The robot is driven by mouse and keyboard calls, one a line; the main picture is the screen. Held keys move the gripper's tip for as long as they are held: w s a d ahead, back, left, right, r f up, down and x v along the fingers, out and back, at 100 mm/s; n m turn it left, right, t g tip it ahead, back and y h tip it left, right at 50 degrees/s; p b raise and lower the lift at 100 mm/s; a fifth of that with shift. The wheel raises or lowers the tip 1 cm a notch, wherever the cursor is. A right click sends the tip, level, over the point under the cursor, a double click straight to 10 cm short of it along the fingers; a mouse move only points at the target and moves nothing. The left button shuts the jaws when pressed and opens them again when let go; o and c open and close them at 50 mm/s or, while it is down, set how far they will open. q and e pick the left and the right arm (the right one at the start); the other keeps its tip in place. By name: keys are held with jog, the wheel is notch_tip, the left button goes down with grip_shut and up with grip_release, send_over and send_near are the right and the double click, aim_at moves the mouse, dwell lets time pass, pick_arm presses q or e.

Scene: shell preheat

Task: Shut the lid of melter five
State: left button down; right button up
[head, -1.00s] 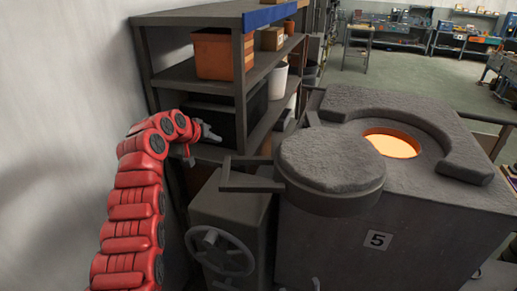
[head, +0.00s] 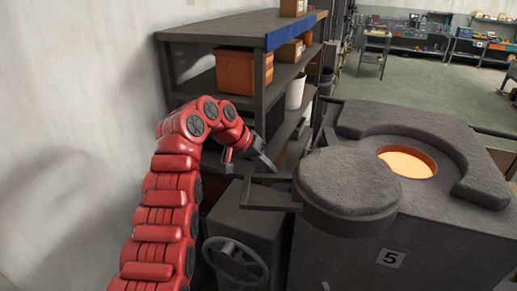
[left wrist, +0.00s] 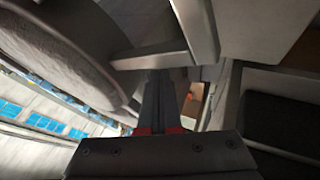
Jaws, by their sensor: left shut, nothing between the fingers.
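Melter five (head: 440,245) is a grey block with a "5" label on its front. Its round grey lid (head: 348,180) is swung to the left, and the glowing orange opening (head: 408,165) is uncovered. A bar-frame handle (head: 268,206) sticks out left from the lid. My left gripper (head: 266,164) is shut and empty, just behind and above the handle's far bar; I cannot tell if they touch. In the left wrist view, its fingers (left wrist: 160,100) point at the handle (left wrist: 155,58), with the lid (left wrist: 60,60) at upper left. My right gripper is not in view.
A shelf unit (head: 215,38) with an orange bin (head: 240,72) and a white bucket (head: 296,92) stands behind my left arm. A handwheel (head: 236,262) on a grey housing is below the handle. A raised curved rim (head: 450,150) borders the opening's far side. A wall is at left.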

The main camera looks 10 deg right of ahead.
pick_arm(q)
jog(key=d+p, duration=0.1)
jog(key=s+d, duration=0.1)
jog(key=d, duration=0.1)
jog(key=s+d+f+p, duration=0.1)
jog(key=shift+d+p, duration=0.15)
jog(key=shift+p, duration=0.2)
jog(key=shift+w, duration=0.1)
